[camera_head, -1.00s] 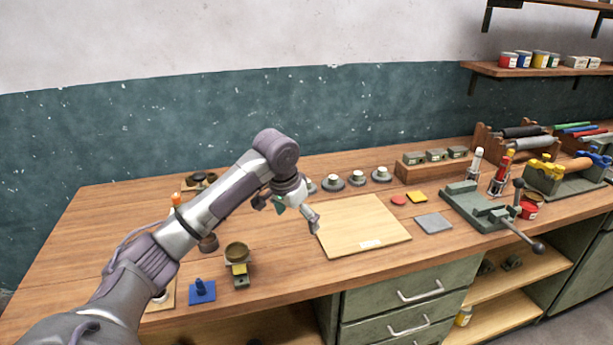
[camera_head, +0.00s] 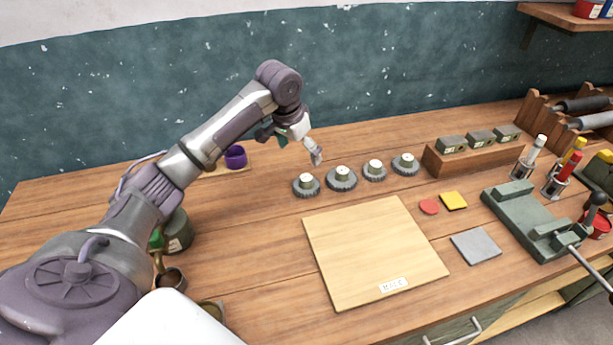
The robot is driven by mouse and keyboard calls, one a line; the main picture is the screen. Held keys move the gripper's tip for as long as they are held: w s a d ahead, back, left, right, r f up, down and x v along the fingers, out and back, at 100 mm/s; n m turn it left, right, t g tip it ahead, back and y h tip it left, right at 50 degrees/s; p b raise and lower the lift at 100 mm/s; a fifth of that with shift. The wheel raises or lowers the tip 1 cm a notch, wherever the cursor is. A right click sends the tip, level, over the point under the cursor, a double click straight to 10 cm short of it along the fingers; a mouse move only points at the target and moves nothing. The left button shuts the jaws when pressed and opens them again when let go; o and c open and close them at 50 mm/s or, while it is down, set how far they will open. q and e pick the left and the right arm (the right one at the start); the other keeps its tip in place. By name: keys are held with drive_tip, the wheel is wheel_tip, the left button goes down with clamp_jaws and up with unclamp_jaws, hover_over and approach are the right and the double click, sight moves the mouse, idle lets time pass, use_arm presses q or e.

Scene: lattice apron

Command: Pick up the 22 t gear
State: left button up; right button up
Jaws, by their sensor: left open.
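Several grey toothed gears with pale hubs stand in a row on the wooden bench: the leftmost gear (camera_head: 306,185), a larger-looking second gear (camera_head: 341,178), a third gear (camera_head: 374,171) and the rightmost gear (camera_head: 405,164). No tooth count is readable, so I cannot tell which is the 22 t gear. My left gripper (camera_head: 295,147) is open and empty, above and behind the leftmost gear and apart from it. My right gripper is not in view.
A pale board (camera_head: 372,255) with a small label lies in front of the gears. A wooden block (camera_head: 470,158) with metal pieces stands to their right. A red disc (camera_head: 429,206), a yellow square (camera_head: 453,200), a grey plate (camera_head: 475,247) and a green vise (camera_head: 530,220) lie further right.

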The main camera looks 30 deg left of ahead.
sight(306, 178)
use_arm(q)
drive_tip(key=x, duration=0.5)
drive_tip(key=shift+d+f+p, duration=0.1)
drive_tip(key=shift+f+p, duration=0.25)
drive_tip(key=shift+f, duration=0.1)
drive_tip(key=shift+w+f, duration=0.15)
drive_tip(key=shift+f, duration=0.45)
drive_tip(key=shift+f+p, duration=0.35)
drive_tip(key=shift+f, duration=0.05)
drive_tip(key=p+x, duration=0.1)
drive_tip(key=x, duration=0.2)
drive_tip(key=shift+f, duration=0.55)
drive_tip(key=c, duration=1.4)
drive_tip(key=shift+r, duration=0.1)
drive_tip(key=shift+c, duration=0.6)
drive_tip(key=shift+r, duration=0.1)
